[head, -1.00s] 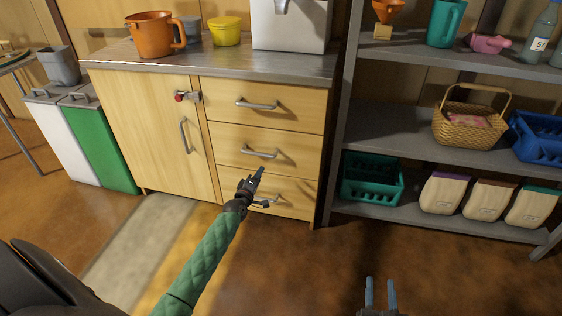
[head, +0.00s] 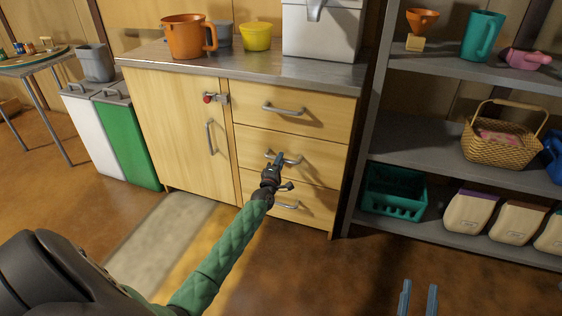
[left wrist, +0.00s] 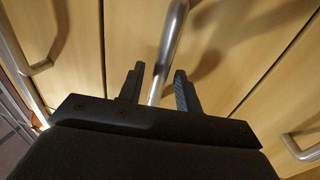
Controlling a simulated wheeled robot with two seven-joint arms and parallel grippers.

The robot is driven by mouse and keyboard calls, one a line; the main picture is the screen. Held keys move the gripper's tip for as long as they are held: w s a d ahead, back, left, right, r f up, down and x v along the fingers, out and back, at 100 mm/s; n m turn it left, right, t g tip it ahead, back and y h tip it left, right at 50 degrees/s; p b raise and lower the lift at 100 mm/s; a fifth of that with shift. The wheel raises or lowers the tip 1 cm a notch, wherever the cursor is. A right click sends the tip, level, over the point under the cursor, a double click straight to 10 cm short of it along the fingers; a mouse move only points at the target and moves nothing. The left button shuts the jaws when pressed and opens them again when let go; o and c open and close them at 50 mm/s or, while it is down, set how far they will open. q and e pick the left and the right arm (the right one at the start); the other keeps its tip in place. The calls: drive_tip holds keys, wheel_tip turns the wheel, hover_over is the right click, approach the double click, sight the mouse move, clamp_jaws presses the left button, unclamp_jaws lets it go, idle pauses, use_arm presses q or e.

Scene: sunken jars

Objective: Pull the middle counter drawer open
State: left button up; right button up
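The middle counter drawer (head: 325,153) is a pale wood front, flush with the counter, between an upper and a lower drawer. Its silver bar handle (head: 293,161) also shows in the left wrist view (left wrist: 172,40). My left gripper (head: 279,159) is at this handle. In the left wrist view, its two dark fingers (left wrist: 157,85) stand open on either side of the bar, with small gaps visible. The gripper hides part of the handle in the head view. My right gripper (head: 418,298) is open and empty, low over the floor, away from the counter.
The upper drawer (head: 320,112) and lower drawer (head: 318,208) are shut. A cupboard door (head: 170,130) is to the left. A grey shelf unit (head: 400,142) with baskets stands close on the right.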

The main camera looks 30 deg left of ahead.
use_arm(q)
drive_tip(key=shift+w+a+r, duration=0.1)
drive_tip(key=shift+w+r, duration=0.05)
drive_tip(key=shift+w, duration=0.45)
use_arm(e)
drive_tip(key=shift+s+d+r, duration=0.1)
drive_tip(key=shift+s+r, duration=0.15)
drive_tip(key=shift+r, duration=0.55)
use_arm(q)
drive_tip(key=shift+c, duration=0.2)
clamp_jaws()
use_arm(e)
drive_tip(key=shift+w+f, duration=0.1)
